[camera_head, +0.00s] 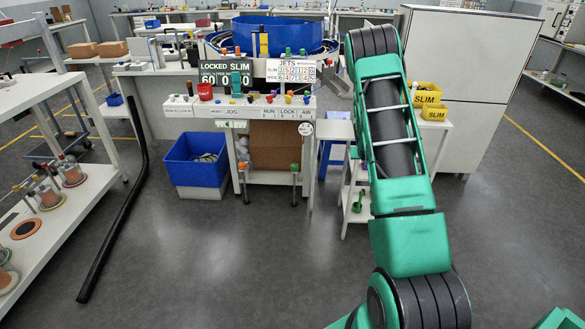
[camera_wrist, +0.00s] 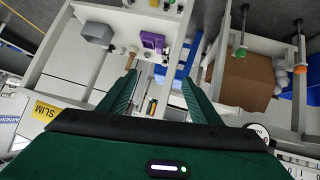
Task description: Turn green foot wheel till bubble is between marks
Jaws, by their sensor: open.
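The green foot wheel (camera_head: 295,167) sits on a dark threaded leg under the right front of the white machine bench. It also shows in the wrist view, at upper right (camera_wrist: 240,52). An orange foot wheel (camera_head: 242,166) is on the left leg, also in the wrist view (camera_wrist: 300,67). My gripper (camera_wrist: 160,92) shows in the wrist view with its two green fingers spread apart and nothing between them. The green wheel is to the right of the fingers, apart from them. In the head view my arm hides the gripper. I cannot make out a bubble or its marks.
A sign reading LOCKED SLIM (camera_head: 227,74) stands on the bench. A brown box (camera_head: 275,145) sits under it, and a blue bin (camera_head: 196,160) is to the left. A white stepped stand (camera_head: 352,185) is close right of the green wheel. The floor in front is clear.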

